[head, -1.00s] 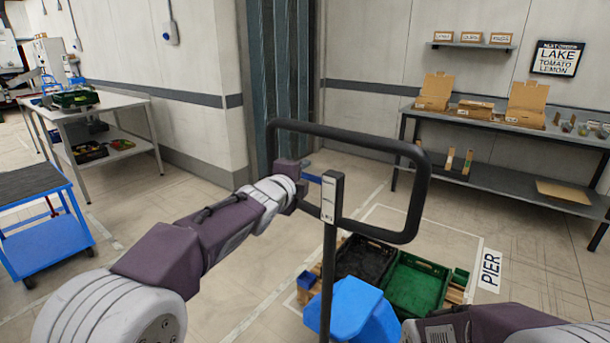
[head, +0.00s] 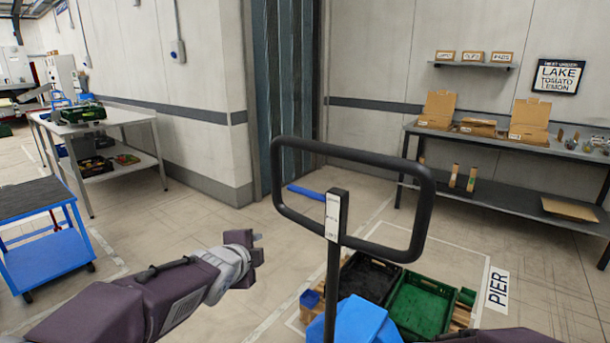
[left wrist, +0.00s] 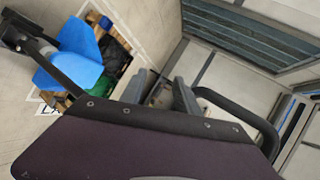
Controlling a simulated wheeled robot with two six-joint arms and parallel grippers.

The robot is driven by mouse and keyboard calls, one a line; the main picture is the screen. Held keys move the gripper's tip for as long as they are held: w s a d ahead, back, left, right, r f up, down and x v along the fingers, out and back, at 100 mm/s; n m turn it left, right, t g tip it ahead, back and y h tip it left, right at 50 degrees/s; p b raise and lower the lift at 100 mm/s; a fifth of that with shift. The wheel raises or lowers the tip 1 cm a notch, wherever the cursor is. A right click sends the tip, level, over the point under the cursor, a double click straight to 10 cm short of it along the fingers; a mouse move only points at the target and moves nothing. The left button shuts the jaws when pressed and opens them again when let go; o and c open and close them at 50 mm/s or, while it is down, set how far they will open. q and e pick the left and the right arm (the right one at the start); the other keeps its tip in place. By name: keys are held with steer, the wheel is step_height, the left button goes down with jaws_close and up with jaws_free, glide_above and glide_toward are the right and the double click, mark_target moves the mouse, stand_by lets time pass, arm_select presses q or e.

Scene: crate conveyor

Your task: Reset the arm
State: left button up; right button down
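My left gripper (head: 256,248) hangs low left of centre in the head view, over the floor and to the left of a black loop handle (head: 427,205). Its two short fingers stand apart with nothing seen between them. In the left wrist view, the fingers (left wrist: 172,92) also show apart, beyond the dark purple wrist housing. My left arm enters from the lower left, bent low. Part of my right arm shows at the bottom right edge of the head view; its gripper is out of view.
The handle stands on a post above a blue body (head: 362,322). Behind it are a black crate (head: 368,277) and a green crate (head: 420,303) on a wooden pallet. A blue cart (head: 50,262) stands left. A grey bench (head: 510,203) with cartons is back right.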

arm_select(q)
steer(key=s+a+f+n+g+y, duration=0.1)
steer(key=s+a+f+n+g, duration=0.2)
steer(key=s+f+n, duration=0.35)
steer(key=s+a+f+n+g+y, duration=0.1)
steer(key=s+a+f+n+g, duration=0.2)
steer(key=s+f, duration=0.55)
steer(key=s+f+n+g, duration=0.5)
steer(key=s+f+n, duration=0.25)
steer(key=s, duration=0.35)
step_height(320, 180, up, 17)
steer(key=n+p, duration=0.1)
steer(key=p, duration=1.6)
steer(key=shift+d+p, duration=0.3)
steer(key=shift+d, duration=0.05)
